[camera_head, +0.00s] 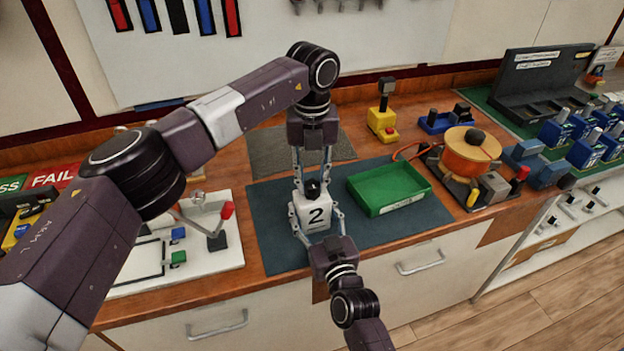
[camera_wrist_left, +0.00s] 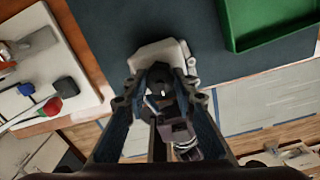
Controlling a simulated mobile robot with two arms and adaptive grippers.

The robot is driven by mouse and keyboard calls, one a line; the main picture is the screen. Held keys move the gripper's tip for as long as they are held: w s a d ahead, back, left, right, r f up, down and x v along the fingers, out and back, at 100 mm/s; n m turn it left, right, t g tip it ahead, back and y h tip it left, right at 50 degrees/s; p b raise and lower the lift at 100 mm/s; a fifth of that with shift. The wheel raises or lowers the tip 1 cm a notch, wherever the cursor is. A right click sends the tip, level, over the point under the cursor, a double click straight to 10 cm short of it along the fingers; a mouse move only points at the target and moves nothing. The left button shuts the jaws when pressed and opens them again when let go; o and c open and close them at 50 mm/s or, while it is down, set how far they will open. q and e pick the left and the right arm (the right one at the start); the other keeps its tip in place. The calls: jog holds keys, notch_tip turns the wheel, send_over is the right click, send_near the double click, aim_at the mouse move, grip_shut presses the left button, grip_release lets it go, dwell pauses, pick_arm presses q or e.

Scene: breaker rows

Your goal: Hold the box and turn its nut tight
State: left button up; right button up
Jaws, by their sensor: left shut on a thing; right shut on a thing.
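The white box (camera_head: 316,216) marked "2" stands on the dark mat (camera_head: 270,235); it also shows in the left wrist view (camera_wrist_left: 158,54). Its dark nut (camera_head: 312,189) sits on top and shows between my left fingers in the wrist view (camera_wrist_left: 158,78). My left gripper (camera_head: 313,180) points down from above and is shut on the nut. My right gripper (camera_head: 318,224) comes from the front edge, with one finger on each side of the box, shut on it. The nut's threads are hidden, so I cannot tell how far down it sits.
A green tray (camera_head: 427,190) lies on the mat right of the box. A white board with a red-tipped lever (camera_head: 227,210) lies to the left.

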pick_arm(q)
jog(key=m, duration=1.4)
jog(key=shift+w, duration=0.1)
jog(key=m, duration=0.5)
jog(key=shift+m, duration=0.3)
pick_arm(e)
jog(key=shift+d+f, duration=0.1)
pick_arm(q)
jog(key=m, duration=0.5)
jog(key=shift+a+m, duration=0.1)
jog(key=shift+m, duration=0.2)
jog(key=o, duration=1.2)
jog(key=shift+c, duration=0.2)
